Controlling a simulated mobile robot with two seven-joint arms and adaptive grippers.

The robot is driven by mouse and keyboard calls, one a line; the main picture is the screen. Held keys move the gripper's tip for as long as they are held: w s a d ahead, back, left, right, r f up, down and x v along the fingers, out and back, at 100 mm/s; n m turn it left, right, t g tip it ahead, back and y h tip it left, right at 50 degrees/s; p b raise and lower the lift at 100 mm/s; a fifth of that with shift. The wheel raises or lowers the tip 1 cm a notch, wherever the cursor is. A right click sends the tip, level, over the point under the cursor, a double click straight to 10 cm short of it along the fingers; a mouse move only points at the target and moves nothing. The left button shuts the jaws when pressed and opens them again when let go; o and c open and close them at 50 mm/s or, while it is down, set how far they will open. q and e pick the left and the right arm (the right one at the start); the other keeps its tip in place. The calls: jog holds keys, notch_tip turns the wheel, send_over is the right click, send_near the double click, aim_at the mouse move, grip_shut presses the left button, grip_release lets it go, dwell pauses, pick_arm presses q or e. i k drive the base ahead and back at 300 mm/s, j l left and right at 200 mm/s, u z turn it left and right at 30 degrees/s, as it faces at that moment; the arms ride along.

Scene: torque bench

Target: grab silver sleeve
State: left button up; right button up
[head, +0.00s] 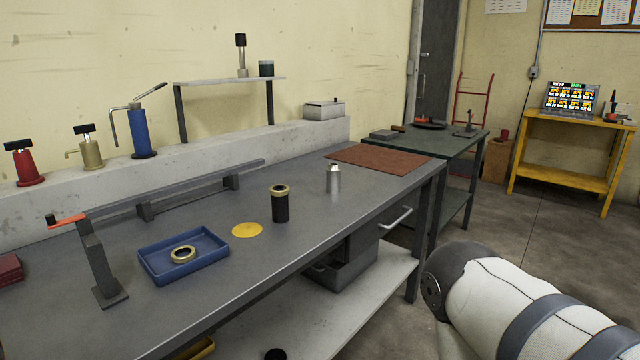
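A small silver sleeve (333,181) stands upright on the grey workbench (300,232), right of its middle. A pale, uneven piece shows at its top, and I cannot tell whether that is part of it. A black cylinder with a brass-coloured rim (280,206) stands to its left, apart from it. Neither of my grippers is in view. Only a white and grey link of my own arm shows at the lower right, well away from the sleeve.
A blue tray (152,268) holds a brass-coloured ring (182,254). A yellow disc (247,230) lies beside it. A grey post with an orange arm (96,262) stands at the left. A brown mat (378,158) lies behind the sleeve. The bench around the sleeve is clear.

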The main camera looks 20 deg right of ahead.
aim_at(333, 171)
jog(key=i+l+u, duration=0.1)
jog(key=l, duration=0.25)
jog(key=i+l, duration=0.2)
jog(key=l, duration=0.2)
jog(key=i+l+u, duration=0.15)
jog(key=l, duration=0.25)
jog(key=i+l, duration=0.15)
jog(key=l, duration=0.25)
jog(key=i+l+u, duration=0.15)
jog(key=l, duration=0.25)
jog(key=i+l, duration=0.1)
jog(key=l, duration=0.3)
jog(key=u, duration=0.05)
